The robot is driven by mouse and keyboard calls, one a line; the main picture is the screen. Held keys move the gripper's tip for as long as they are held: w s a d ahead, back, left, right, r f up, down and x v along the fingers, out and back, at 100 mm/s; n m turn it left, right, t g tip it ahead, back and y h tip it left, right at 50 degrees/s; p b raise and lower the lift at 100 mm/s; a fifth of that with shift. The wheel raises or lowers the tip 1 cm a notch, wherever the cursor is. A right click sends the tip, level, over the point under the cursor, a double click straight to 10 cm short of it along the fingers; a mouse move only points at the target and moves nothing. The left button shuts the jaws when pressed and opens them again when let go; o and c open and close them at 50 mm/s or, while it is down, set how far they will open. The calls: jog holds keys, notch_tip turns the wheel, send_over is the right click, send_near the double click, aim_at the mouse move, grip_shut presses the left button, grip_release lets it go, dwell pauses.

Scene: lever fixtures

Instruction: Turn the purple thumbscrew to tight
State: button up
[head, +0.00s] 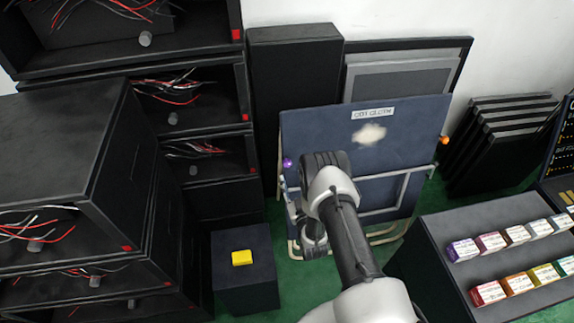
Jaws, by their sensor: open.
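I see nothing touching the thumbscrew.
An orange knob (444,140) sits on the panel's right side. A pale tubular frame (405,195) stands around the panel. Black racks with wires (190,95) are at left, a yellow block (242,258) on a dark box, and a stand with coloured boxes (430,225) at right.

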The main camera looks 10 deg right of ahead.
aim_at(287, 163)
jog(key=w+b, duration=0.1)
jog(key=w, duration=0.3)
jog(key=w+b, duration=0.1)
jog(key=w, duration=0.4)
jog(key=shift+w+a+b, duration=0.2)
jog(key=shift+w+b, duration=0.05)
jog(key=shift+b, duration=0.1)
jog(key=shift+c, duration=0.3)
grip_shut()
